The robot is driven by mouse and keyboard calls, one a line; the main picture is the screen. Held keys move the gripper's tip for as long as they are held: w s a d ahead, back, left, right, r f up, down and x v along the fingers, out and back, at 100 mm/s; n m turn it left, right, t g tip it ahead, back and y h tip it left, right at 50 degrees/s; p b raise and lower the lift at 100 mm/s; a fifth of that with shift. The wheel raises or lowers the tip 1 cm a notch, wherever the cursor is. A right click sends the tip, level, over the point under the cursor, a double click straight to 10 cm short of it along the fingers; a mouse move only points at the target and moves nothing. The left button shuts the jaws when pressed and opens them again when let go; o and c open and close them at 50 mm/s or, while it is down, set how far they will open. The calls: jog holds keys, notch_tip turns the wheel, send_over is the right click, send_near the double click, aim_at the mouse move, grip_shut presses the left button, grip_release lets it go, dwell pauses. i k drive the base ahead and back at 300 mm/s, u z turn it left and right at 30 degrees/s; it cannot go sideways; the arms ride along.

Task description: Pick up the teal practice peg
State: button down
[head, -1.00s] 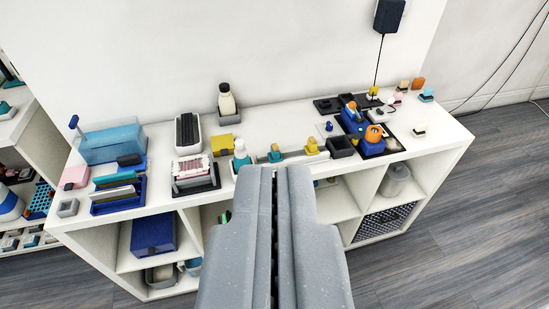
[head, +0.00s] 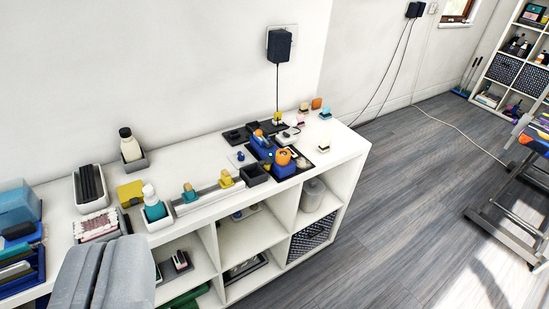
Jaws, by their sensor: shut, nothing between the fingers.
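A small teal peg (head: 190,193) stands on a pale rail on the white shelf top, just left of a similar yellow peg (head: 226,179). I take it for the teal practice peg. My gripper (head: 104,245) is at the lower left of the head view. It is shut and empty, apart from the teal peg and to its lower left in the picture. Its fingers cover part of the shelf's front.
A black tray (head: 254,174) and a blue holder with orange tops (head: 263,147) stand to the right. The white shelf (head: 343,143) ends at the right, with open grey floor (head: 400,210) beyond.

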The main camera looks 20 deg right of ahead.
aim_at(190, 194)
jog(key=u, duration=0.2)
jog(key=i, duration=1.3)
jog(key=z, duration=0.3)
